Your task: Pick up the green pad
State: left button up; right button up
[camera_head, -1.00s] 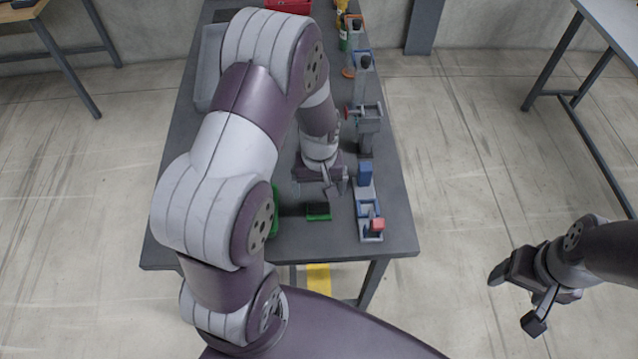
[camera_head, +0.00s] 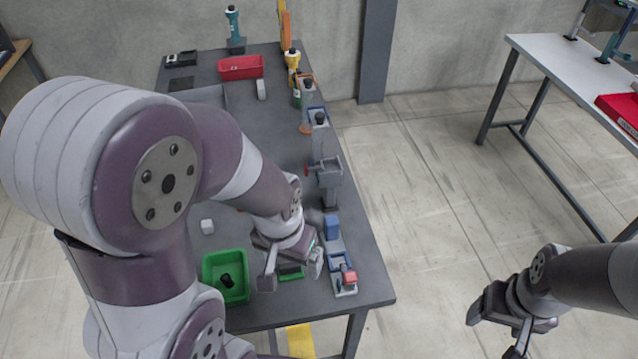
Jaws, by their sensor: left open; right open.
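The green pad (camera_head: 291,276) lies on the dark table near its front edge. It is a small flat green piece, and my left gripper partly hides it. My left gripper (camera_head: 290,268) is open, pointing down, with one finger to the left of the pad and one to its right in the picture. I cannot tell whether either finger touches it. My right gripper (camera_head: 494,336) is open and empty, off to the right of the table above the floor.
A green bin (camera_head: 243,262) with a black item inside stands left of the pad.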

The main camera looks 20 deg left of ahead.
aim_at(289, 270)
jog(key=i+l+u, duration=0.4)
jog(key=l+u, duration=0.2)
jog(key=i+l+u, duration=0.15)
jog(key=l+u, duration=0.15)
jog(key=i+l+u, duration=0.1)
jog(key=l+u, duration=0.2)
jog(key=l, duration=0.2)
